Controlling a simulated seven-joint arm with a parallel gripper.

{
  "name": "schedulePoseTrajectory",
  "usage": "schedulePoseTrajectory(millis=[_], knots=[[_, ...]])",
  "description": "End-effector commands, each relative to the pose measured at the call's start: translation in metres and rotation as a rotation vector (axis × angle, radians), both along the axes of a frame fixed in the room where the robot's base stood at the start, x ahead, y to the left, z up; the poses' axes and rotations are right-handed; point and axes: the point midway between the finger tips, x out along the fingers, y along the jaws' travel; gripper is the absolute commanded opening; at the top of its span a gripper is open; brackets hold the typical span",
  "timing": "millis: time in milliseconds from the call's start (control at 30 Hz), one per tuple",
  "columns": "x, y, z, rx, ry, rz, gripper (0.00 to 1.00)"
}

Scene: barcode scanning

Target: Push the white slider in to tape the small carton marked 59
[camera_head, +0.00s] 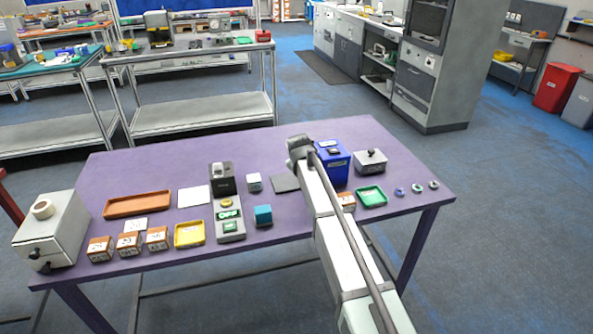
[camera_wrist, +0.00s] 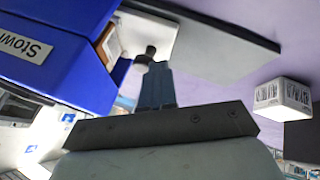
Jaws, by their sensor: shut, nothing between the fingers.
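Several small brown-and-white cartons (camera_head: 129,243) stand near the table's front left, and another carton (camera_head: 346,200) stands beside my arm. Their marks are too small to read surely, so I cannot tell which is 59. A grey-white box (camera_head: 50,236) at the far left carries a tape roll (camera_head: 43,209) and dark knobs. I cannot make out a white slider on it. My gripper's fingers (camera_wrist: 155,85) are shut and empty in the wrist view. Their tips are close to a dark knob (camera_wrist: 147,53) by a white piece; touching or apart I cannot tell. The head view hides the fingertips.
A blue box (camera_head: 330,160) stands close beside my gripper; its label shows in the wrist view (camera_wrist: 25,45). A white barcode cube (camera_wrist: 283,97) lies to the other side. A grey knobbed box (camera_head: 370,162), trays, a green-buttoned unit (camera_head: 229,222) and small rings fill the purple table.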

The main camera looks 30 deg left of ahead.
Motion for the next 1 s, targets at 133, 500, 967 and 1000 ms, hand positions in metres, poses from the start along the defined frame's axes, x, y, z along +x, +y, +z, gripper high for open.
schedulePoseTrajectory(millis=[133,500,967,1000], knots=[[0.004,-0.005,0.000,-0.009,-0.006,-0.006,0.00],[-0.014,0.000,0.002,-0.008,-0.005,-0.004,0.00],[-0.072,-0.001,0.058,-0.001,-0.003,0.000,0.00],[-0.075,-0.002,0.063,0.000,-0.004,0.000,0.00]])
